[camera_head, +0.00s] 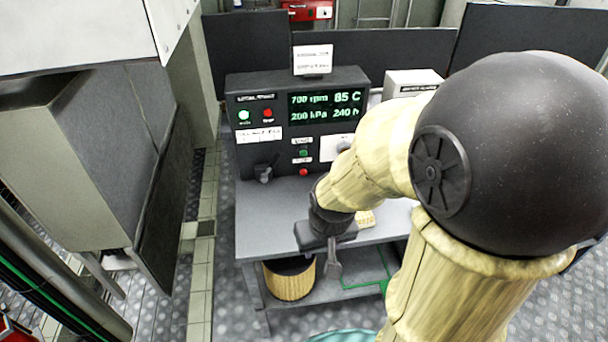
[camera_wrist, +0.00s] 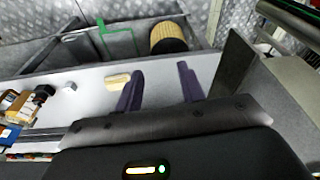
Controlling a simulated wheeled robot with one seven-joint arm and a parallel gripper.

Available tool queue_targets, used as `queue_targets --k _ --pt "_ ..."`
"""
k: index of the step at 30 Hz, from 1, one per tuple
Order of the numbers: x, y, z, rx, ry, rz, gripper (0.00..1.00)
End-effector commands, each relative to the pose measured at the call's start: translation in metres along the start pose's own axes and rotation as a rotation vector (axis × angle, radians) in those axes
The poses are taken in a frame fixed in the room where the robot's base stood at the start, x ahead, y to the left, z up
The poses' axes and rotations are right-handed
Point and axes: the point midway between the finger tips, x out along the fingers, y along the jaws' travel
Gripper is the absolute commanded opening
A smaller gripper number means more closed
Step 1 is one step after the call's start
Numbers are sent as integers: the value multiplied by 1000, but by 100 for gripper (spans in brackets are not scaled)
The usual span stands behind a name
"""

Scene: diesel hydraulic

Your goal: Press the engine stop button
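A dark control panel (camera_head: 300,125) stands at the back of the workbench in the head view. Its upper left has a lit green button (camera_head: 244,116) and a red button (camera_head: 268,113) under a small label. A second red button (camera_head: 304,172) sits lower down, below a green one (camera_head: 303,153). The labels are too small to read, so I cannot tell for certain which is the engine stop button. My gripper (camera_head: 333,265) is in front of and below the panel, near the bench's front edge, apart from the buttons. In the wrist view my gripper (camera_wrist: 160,78) has its two fingers apart, with nothing between them.
The grey bench top (camera_head: 265,225) is mostly clear on the left. A dark lever (camera_head: 264,172) sticks out below the panel's left side. A pleated yellow filter (camera_head: 289,280) stands on the lower shelf. A small tan block (camera_wrist: 117,81) lies on the bench. A grey cabinet (camera_head: 95,150) is at left.

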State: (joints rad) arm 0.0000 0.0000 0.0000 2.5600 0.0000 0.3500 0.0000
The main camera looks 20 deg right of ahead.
Motion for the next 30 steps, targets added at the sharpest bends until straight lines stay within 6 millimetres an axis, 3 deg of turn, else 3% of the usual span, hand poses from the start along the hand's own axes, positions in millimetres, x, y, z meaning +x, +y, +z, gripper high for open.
queue_targets --k 2,8,30 --pt "0 0 0 0 0 0 37" --pt "0 0 0 0 0 0 0" --pt "0 0 0 0 0 0 0"
